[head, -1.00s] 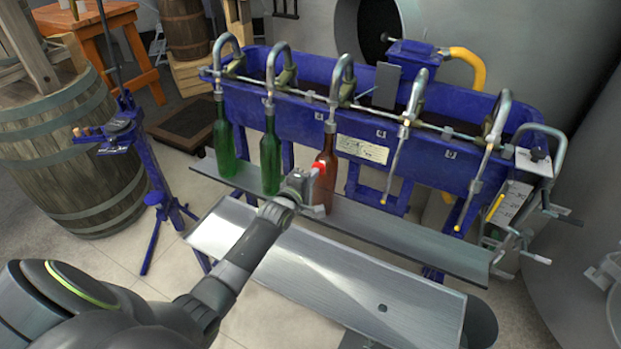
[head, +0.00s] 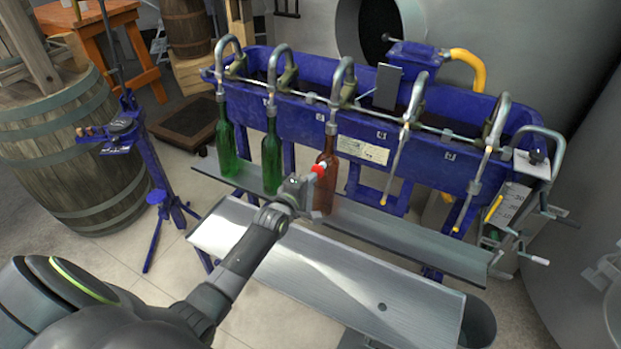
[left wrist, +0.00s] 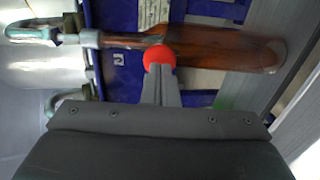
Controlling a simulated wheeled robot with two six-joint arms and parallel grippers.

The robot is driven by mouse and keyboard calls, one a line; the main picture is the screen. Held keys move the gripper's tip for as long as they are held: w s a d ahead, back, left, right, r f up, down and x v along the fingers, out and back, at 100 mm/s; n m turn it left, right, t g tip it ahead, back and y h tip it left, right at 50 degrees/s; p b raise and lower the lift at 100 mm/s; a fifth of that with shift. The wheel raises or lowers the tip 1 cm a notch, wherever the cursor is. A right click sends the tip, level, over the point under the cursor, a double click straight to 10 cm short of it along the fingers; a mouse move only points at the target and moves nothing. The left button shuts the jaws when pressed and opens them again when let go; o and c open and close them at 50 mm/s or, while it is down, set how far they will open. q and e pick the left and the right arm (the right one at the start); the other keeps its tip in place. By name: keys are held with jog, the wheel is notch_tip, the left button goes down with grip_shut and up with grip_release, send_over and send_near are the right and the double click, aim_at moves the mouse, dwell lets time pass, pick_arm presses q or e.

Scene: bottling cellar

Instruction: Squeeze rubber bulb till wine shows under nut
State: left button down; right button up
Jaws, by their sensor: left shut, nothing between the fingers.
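A red round thing (head: 318,170), which may be the rubber bulb, shows at the tip of my left gripper (head: 309,181), in front of the brown bottle (head: 327,190). In the left wrist view the red ball (left wrist: 159,57) is just beyond the fingertips (left wrist: 160,76), overlapping the brown bottle (left wrist: 215,52). The left fingers are together and hold nothing; I cannot tell whether they touch the red thing. The brown bottle stands under the third spout (head: 342,85) of the blue filler trough (head: 310,118). No nut or wine level can be made out. My right gripper is out of view.
Two green bottles (head: 226,150) (head: 271,162) stand left of the brown one on the metal shelf (head: 400,232). The spouts to the right have no bottles. A sloping metal tray (head: 340,275) lies in front. A blue stand (head: 150,165) and barrel (head: 70,150) are at left.

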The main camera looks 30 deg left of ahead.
pick_arm(q)
jog(key=shift+w, duration=0.25)
dwell(0.3)
jog(key=shift+w+f+b, duration=0.15)
jog(key=shift+w+b, duration=0.15)
jog(key=shift+w, duration=0.5)
jog(key=shift+s, duration=0.15)
jog(key=shift+s+p, duration=0.7)
jog(key=shift+s, duration=0.2)
jog(key=shift+s+r, duration=0.1)
jog(key=shift+r, duration=0.1)
jog(key=s+p, duration=0.2)
jog(key=s, duration=0.4)
jog(key=shift+s+r+p, duration=0.35)
jog(key=shift+r, duration=0.1)
dwell(0.3)
